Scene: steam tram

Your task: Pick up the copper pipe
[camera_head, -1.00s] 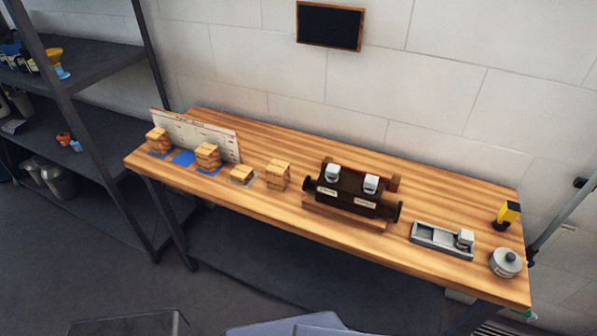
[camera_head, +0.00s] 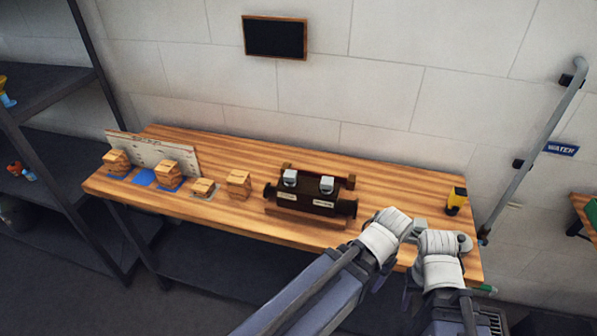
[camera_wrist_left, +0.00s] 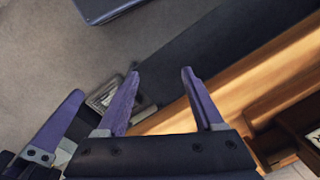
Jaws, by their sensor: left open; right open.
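I cannot make out a copper-coloured pipe in either view. A grey pipe (camera_head: 528,152) runs up the wall right of the workbench (camera_head: 225,138), beside a blue WATER sign (camera_head: 562,149). My left gripper (camera_head: 402,226) and right gripper (camera_head: 443,243) are side by side over the bench's right front part, mostly seen from behind with their fingertips hard to see. In the left wrist view, my left gripper (camera_wrist_left: 160,75) is open with nothing between its purple fingers. Another purple finger shows at that view's left edge.
A dark machine (camera_head: 310,196) stands mid-bench, with wooden blocks (camera_head: 238,184) and an upright board (camera_head: 155,151) to its left. A yellow-black object (camera_head: 456,200) stands at the right end. Dark shelves (camera_head: 45,95) stand left.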

